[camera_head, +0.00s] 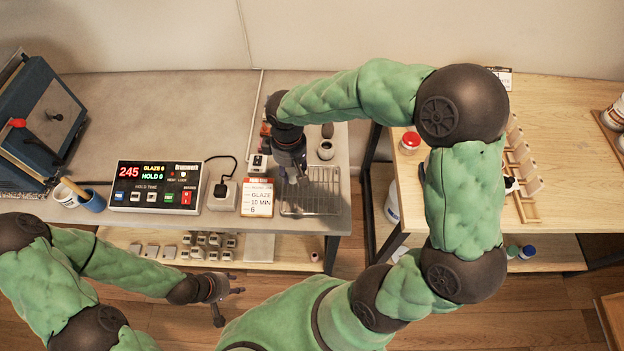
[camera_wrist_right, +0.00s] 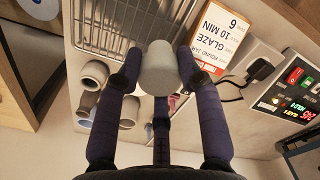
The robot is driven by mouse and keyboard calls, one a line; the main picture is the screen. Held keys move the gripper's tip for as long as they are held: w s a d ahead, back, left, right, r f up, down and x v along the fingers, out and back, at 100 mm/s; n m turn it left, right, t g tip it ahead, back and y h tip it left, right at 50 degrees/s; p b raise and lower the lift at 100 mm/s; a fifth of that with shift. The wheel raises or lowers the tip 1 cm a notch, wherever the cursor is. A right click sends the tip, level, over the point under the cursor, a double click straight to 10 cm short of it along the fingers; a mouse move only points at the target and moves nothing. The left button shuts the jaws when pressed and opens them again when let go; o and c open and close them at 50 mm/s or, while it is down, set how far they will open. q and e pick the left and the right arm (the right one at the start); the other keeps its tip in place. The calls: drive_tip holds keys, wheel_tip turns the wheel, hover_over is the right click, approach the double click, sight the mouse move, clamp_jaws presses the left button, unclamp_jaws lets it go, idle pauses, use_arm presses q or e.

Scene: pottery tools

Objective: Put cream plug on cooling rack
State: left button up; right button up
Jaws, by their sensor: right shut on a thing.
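The plug is hard to make out in the head view. The cooling rack (camera_head: 322,176), a wire grid, lies on the grey bench, with the gripper over its left edge. In the right wrist view the rack (camera_wrist_right: 84,30) is at upper left, beyond the plug; their gap cannot be told. My left gripper (camera_head: 231,303) is open and empty, low in front of the bench.
A glaze sign (camera_head: 257,197) and a socket box (camera_head: 221,198) with a black plug stand left of the rack. A control box (camera_head: 155,188) is further left. Small pots (camera_wrist_right: 94,75) stand behind the rack. A wooden table (camera_head: 560,130) is at right.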

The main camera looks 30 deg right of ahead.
drive_tip(key=d+f, duration=0.2)
drive_tip(key=f, duration=0.1)
drive_tip(key=d+f+b, duration=0.1)
drive_tip(key=d+f, duration=0.2)
drive_tip(key=shift+s+d, duration=0.15)
drive_tip(key=shift+d, duration=0.05)
drive_tip(key=shift+d+f+b, duration=0.15)
drive_tip(key=shift+f+b, duration=0.2)
drive_tip(key=shift+f, duration=1.35)
drive_tip(key=shift+f, duration=0.2)
drive_tip(key=o, duration=1.1)
drive_tip(key=shift+o, duration=0.2)
drive_tip(key=shift+r, duration=0.1)
